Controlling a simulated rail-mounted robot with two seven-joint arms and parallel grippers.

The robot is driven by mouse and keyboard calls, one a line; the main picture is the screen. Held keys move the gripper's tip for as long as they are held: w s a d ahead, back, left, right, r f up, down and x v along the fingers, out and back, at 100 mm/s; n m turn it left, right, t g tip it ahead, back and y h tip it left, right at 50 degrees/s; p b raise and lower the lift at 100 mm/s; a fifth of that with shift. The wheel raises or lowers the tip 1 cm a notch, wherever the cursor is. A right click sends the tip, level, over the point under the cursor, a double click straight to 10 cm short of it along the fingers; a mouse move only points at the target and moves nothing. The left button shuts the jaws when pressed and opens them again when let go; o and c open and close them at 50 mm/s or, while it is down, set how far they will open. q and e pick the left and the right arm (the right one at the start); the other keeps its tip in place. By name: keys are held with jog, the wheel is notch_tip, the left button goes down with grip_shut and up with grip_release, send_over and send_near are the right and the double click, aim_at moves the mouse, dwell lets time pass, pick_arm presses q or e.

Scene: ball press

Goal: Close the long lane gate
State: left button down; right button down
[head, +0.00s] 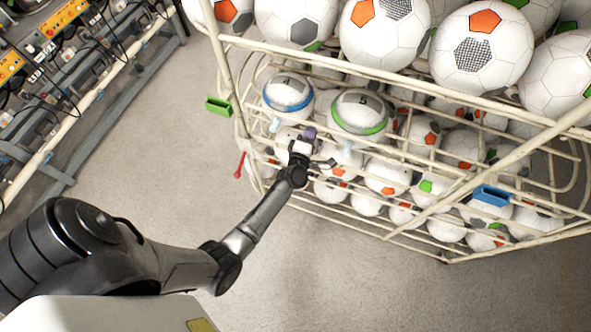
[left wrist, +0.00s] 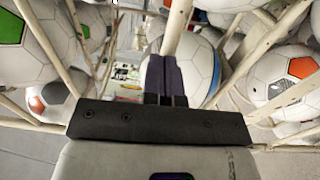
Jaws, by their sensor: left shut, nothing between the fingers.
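My left gripper (head: 309,133) reaches into the front of a cream wire ball rack (head: 372,139), among its bars. Its purple fingers are shut together with nothing between them; they also show in the left wrist view (left wrist: 165,80), in front of a cream bar and a ball with a blue band. I cannot tell which bar or part is the long lane gate, or whether the fingers touch it. A ball with a blue band (head: 288,92) and one with a green band (head: 358,114) sit just above the gripper. My right gripper is not in view.
Several footballs fill the rack's upper and lower levels. A green block (head: 219,106) and a red handle (head: 240,165) stick out at its left side; a blue block (head: 491,195) is at its front right. Equipment shelving (head: 60,80) stands upper left. Grey floor (head: 330,280) is clear.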

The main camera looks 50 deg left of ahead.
pick_arm(q)
jog(key=shift+w+a, duration=0.25)
jog(key=shift+w, duration=0.2)
jog(key=shift+f, duration=0.1)
dwell(0.4)
jog(key=r+p+v, duration=0.3)
jog(key=p+v, duration=0.3)
jog(key=v, duration=0.7)
jog(key=shift+s+d, duration=0.25)
jog(key=shift+s, duration=0.1)
jog(key=shift+r, duration=0.15)
